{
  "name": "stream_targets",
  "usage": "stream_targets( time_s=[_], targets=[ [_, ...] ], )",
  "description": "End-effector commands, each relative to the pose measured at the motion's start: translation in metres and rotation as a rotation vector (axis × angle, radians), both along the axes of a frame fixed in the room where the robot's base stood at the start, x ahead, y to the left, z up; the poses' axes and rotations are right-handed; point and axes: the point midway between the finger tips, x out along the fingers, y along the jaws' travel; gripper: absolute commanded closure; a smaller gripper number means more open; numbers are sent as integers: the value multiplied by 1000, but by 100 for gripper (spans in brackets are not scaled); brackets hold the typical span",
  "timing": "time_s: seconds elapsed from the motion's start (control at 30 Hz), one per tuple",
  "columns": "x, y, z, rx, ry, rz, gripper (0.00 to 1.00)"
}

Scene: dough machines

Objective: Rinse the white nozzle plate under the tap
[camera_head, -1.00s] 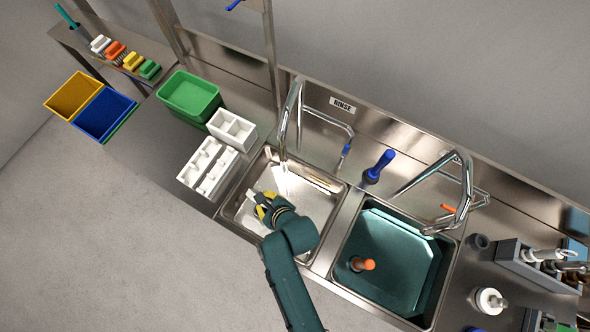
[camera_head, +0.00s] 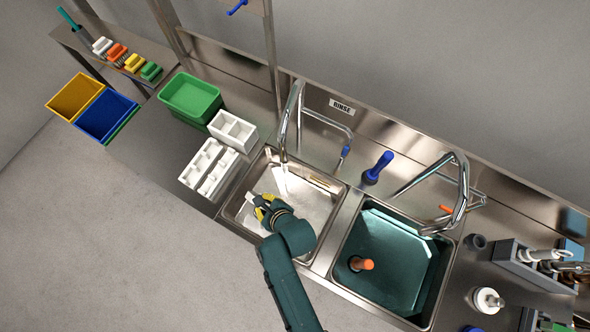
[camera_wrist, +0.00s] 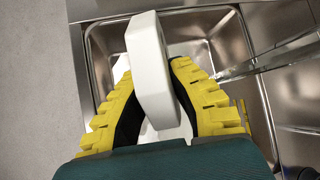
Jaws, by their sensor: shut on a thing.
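My gripper (camera_head: 262,206) is over the left, rinse-side sink basin (camera_head: 238,209), at its left part. In the wrist view my gripper's yellow-edged fingers (camera_wrist: 165,98) are shut on the white nozzle plate (camera_wrist: 152,72), which stands up between them. In the head view only a small pale edge of the plate (camera_head: 252,196) shows beside the fingers; the rest is hidden. The left tap (camera_head: 284,140) arches over the back of this basin. A bright streak runs below its spout, to the right of the plate and apart from it.
A teal-lined right basin (camera_head: 395,260) holds an orange-handled tool (camera_head: 361,264). A blue-handled tool (camera_head: 378,167) stands behind the basins. White divided holders (camera_head: 208,166) and a green bin (camera_head: 190,97) sit left of the sink. The second tap (camera_head: 462,185) arches over the right basin.

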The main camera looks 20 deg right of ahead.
Motion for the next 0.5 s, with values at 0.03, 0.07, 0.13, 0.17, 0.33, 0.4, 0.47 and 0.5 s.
stream_targets(
  time_s=[0.03,0.07,0.13,0.17,0.33,0.4,0.47,0.5],
  targets=[
    [1,-3,2,0,-2,-2,100],
    [1,-4,2,0,-2,-2,100],
    [2,-6,2,0,-2,-2,100],
    [2,-7,2,0,-2,-1,100],
    [2,-7,1,-1,-2,0,100],
    [2,-7,1,-1,-2,0,100],
    [2,-6,2,0,-1,1,100],
    [1,-4,2,0,-1,1,100]
  ],
)
